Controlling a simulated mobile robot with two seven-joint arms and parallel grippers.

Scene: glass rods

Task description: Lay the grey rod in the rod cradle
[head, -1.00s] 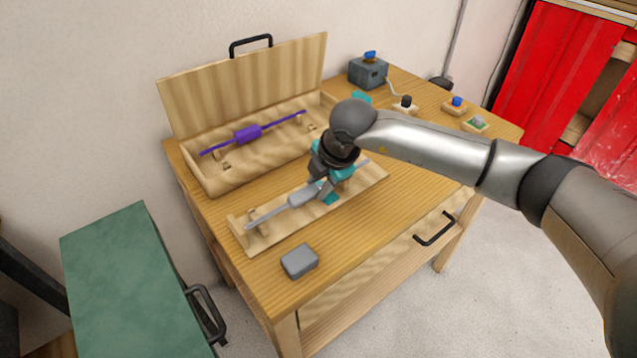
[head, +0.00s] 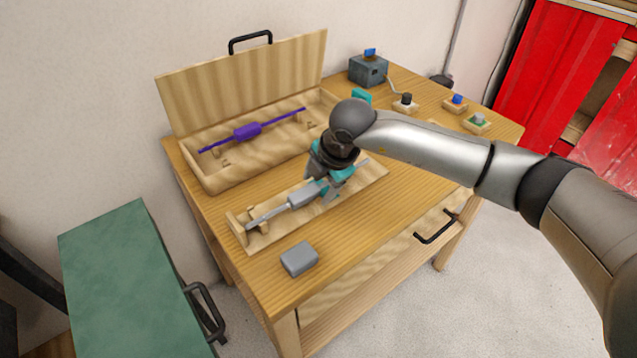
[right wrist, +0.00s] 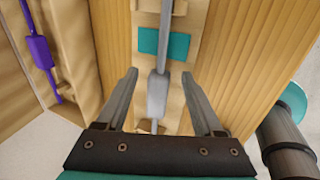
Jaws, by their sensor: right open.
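The grey rod (head: 302,195), with a thick block-like middle, lies lengthwise along the pale wooden rod cradle (head: 262,241) on the table. Its left end is at the cradle's left support; my gripper hides part of its right half, so I cannot tell how it sits there. My right gripper (head: 325,188) is low over the rod, right of the thick part. In the right wrist view my right gripper (right wrist: 159,74) is open, one finger on each side of the grey rod (right wrist: 158,95), with gaps between. My left gripper is out of view.
An open wooden box (head: 206,186) behind the cradle holds a purple rod (head: 247,132). A grey block (head: 299,258) lies in front. A dark box (head: 368,71) and small coloured switches (head: 405,103) stand at the back right. The table's right front is clear.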

